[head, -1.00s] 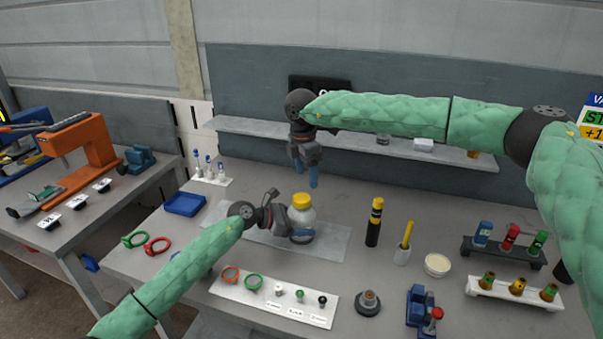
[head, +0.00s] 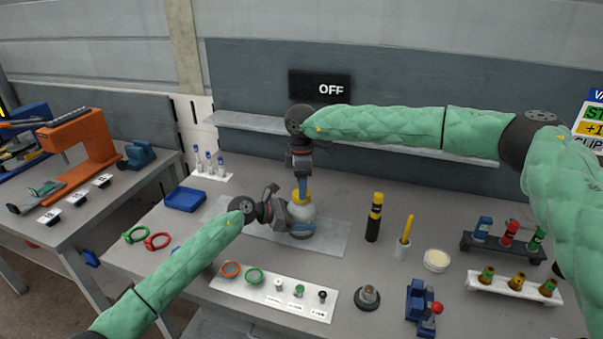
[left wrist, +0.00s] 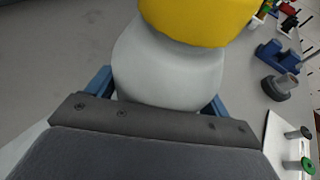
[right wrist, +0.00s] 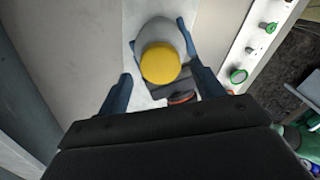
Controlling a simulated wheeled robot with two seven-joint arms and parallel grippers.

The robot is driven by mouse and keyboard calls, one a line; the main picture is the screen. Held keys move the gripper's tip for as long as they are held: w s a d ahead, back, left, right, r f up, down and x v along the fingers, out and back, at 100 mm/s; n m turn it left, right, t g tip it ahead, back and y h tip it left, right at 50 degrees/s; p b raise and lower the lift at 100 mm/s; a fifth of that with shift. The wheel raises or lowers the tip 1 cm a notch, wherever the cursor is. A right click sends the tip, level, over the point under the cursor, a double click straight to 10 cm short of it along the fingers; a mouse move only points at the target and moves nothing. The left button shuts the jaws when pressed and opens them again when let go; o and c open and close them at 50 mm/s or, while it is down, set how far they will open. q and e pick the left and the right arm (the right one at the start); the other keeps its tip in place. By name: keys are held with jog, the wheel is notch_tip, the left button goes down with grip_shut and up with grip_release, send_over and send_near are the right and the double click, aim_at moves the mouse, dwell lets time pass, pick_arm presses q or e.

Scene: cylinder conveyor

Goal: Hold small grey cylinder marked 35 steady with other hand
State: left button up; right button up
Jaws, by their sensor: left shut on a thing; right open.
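A small pale grey cylinder (head: 303,214) with a yellow cap stands upright on a light mat (head: 335,238). I read no 35 on it. My left gripper (head: 300,231) is shut on its lower body from the left; the left wrist view shows the grey body (left wrist: 165,75) between the blue fingers. My right gripper (head: 302,199) hangs from above, open, over the yellow cap. In the right wrist view, the yellow cap (right wrist: 160,64) lies beyond and between the open fingers (right wrist: 163,88); whether they touch it I cannot tell.
A blue tray (head: 184,200) and red and green rings lie at the left. A white strip (head: 262,291) with small parts lies in front. A black-yellow cylinder (head: 374,217), a cup (head: 402,250) and a bowl (head: 436,260) stand at the right. A shelf and an OFF sign (head: 331,89) are behind.

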aim_at(301, 213)
jog(key=shift+f, duration=1.5)
jog(key=c, duration=1)
